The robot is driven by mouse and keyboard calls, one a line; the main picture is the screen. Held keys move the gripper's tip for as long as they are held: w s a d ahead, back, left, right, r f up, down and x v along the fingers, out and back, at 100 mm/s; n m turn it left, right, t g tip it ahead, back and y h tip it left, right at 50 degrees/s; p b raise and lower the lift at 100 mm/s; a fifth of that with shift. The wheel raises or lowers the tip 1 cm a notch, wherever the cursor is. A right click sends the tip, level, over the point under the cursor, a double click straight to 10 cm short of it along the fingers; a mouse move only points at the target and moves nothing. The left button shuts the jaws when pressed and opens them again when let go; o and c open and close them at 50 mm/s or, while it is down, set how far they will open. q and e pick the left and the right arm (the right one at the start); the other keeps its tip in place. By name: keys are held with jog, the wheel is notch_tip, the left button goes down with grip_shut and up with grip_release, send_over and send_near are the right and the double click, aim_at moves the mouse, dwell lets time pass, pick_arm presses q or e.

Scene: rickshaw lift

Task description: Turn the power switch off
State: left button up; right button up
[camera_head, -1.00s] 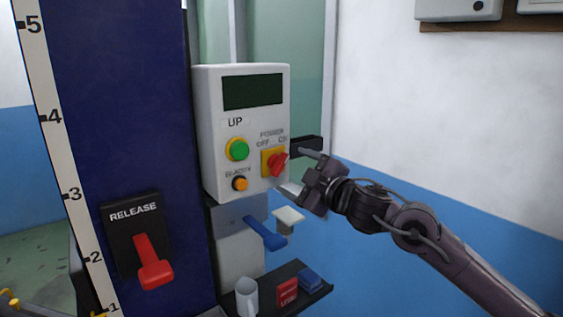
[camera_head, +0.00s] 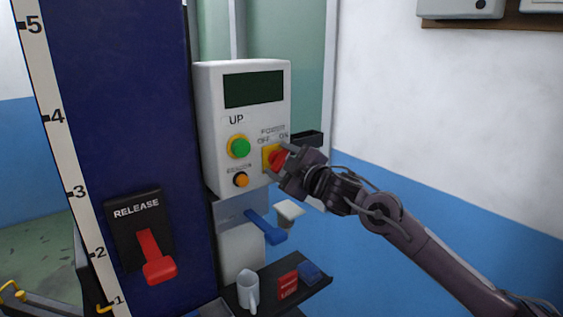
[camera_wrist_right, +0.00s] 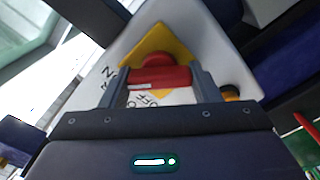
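The power switch is a red knob (camera_head: 277,159) on a yellow plate (camera_head: 267,152), on the front of a white control box (camera_head: 217,95). OFF and ON labels are above it. My right gripper (camera_head: 284,161) is at the knob and covers part of it in the head view. In the right wrist view the red knob (camera_wrist_right: 160,78) lies between the two spread fingers of my right gripper (camera_wrist_right: 163,88). The fingers are apart; I cannot tell whether they touch the knob. My left gripper is not in view.
A green button (camera_head: 239,147) and an orange button (camera_head: 240,180) are left of the switch. A black bracket (camera_head: 308,138) sticks out beside the box. A red release lever (camera_head: 155,258) is at left.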

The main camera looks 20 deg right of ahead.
jog(key=shift+c, duration=0.6)
jog(key=shift+f, duration=0.1)
jog(key=shift+f+n+b, duration=0.1)
jog(key=shift+n+b, duration=0.75)
jog(key=shift+n, duration=0.15)
jog(key=n+b, duration=0.3)
jog(key=n, duration=0.2)
jog(key=shift+f+b, duration=0.1)
jog(key=shift+b, duration=0.25)
jog(key=n+b, duration=0.3)
jog(key=n, duration=0.1)
jog(key=shift+n, duration=0.4)
jog(key=shift+n+b, duration=1.05)
jog(key=shift+n, duration=1.05)
